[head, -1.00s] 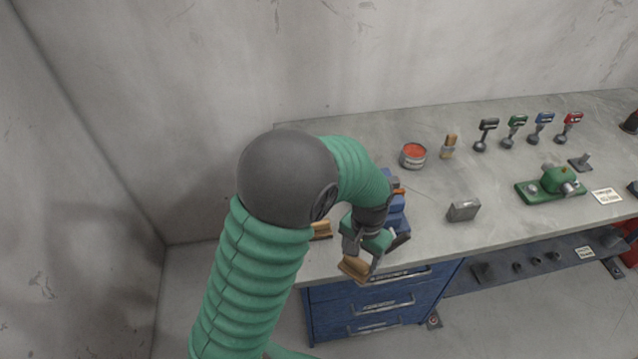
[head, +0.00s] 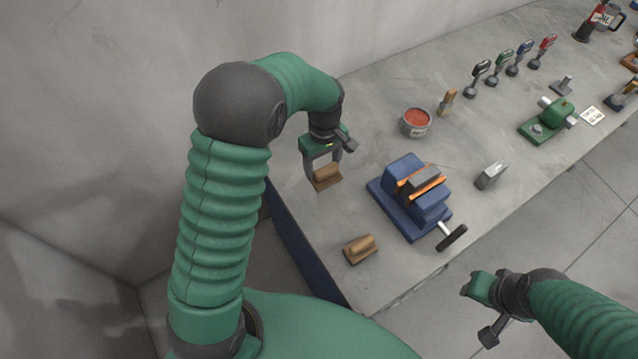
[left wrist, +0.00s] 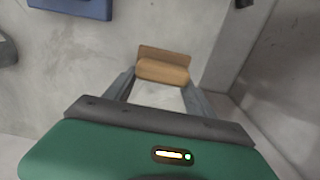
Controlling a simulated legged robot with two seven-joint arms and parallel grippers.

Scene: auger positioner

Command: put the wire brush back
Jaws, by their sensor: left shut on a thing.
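My left gripper (head: 323,172) is shut on a wooden-backed brush (head: 327,178), which I take for the wire brush, over the back left part of the bench. In the left wrist view the brush (left wrist: 163,67) sits between the two fingertips, with grey bench top around it. Whether it touches the bench I cannot tell. A second, similar wooden-backed block (head: 360,249) lies on the bench near the left edge. My right gripper (head: 481,289) is off the bench's front edge, and its fingers do not show clearly.
A blue vise (head: 396,208) with a grey block in orange jaws stands right of the brush. A red-filled tin (head: 415,123), a small wooden-handled brush (head: 447,103) and a grey metal block (head: 491,175) stand farther right. Bare bench lies between the held brush and the tin.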

